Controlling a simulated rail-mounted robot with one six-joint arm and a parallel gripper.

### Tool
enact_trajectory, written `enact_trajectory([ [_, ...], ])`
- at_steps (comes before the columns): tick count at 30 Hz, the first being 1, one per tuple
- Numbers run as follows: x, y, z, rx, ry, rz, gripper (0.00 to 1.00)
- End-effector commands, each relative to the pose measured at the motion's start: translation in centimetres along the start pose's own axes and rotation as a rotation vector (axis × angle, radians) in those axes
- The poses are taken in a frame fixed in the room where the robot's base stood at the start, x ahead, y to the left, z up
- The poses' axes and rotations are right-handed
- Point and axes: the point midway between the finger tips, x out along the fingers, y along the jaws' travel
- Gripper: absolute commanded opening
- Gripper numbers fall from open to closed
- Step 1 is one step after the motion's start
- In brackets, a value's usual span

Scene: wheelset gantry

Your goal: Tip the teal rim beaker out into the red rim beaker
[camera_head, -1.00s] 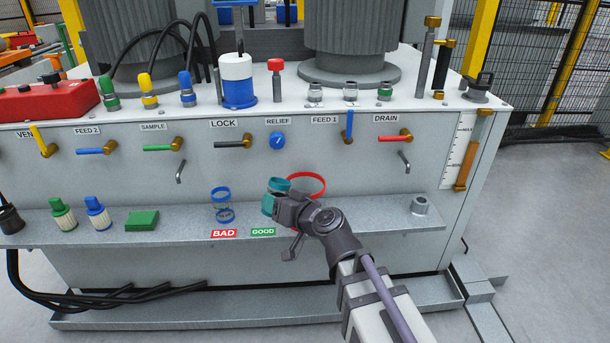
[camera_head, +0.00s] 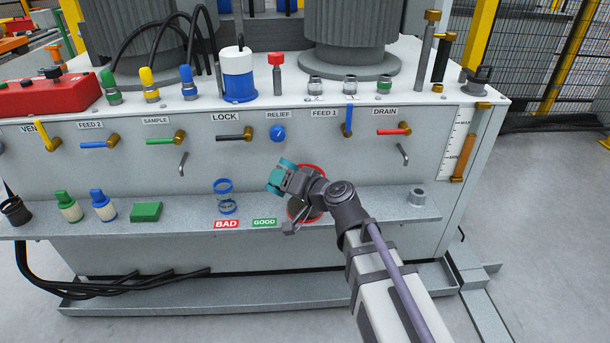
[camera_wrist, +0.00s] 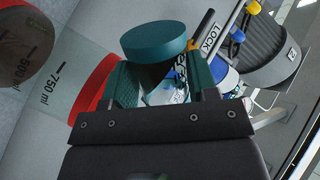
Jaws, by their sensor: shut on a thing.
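My gripper (camera_head: 280,174) is shut on the teal rim beaker (camera_wrist: 156,42), held between its teal fingers in the wrist view. The beaker's teal band faces the camera, and part of its clear marked body shows below. Its mouth and contents are hidden. The red rim beaker (camera_head: 318,169) stands on the shelf just behind and right of my gripper, which covers much of it. In the wrist view its red rim (camera_wrist: 95,88) is close at the left of the fingers, with 750 ml and 500 ml marks and a brownish zone. I cannot tell whether the beakers touch.
A blue-rimmed beaker (camera_head: 225,196) stands left on the shelf (camera_head: 375,207), above the BAD label (camera_head: 227,224). A green block (camera_head: 146,211) lies farther left. A metal fitting (camera_head: 417,195) stands at the right. Valve handles line the panel behind.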

Motion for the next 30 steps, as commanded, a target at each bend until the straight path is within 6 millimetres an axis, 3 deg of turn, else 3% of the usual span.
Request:
enact_trajectory([
  [30, -0.12, -0.22, -0.35, 0.247, -0.045, -0.038, 0.25],
])
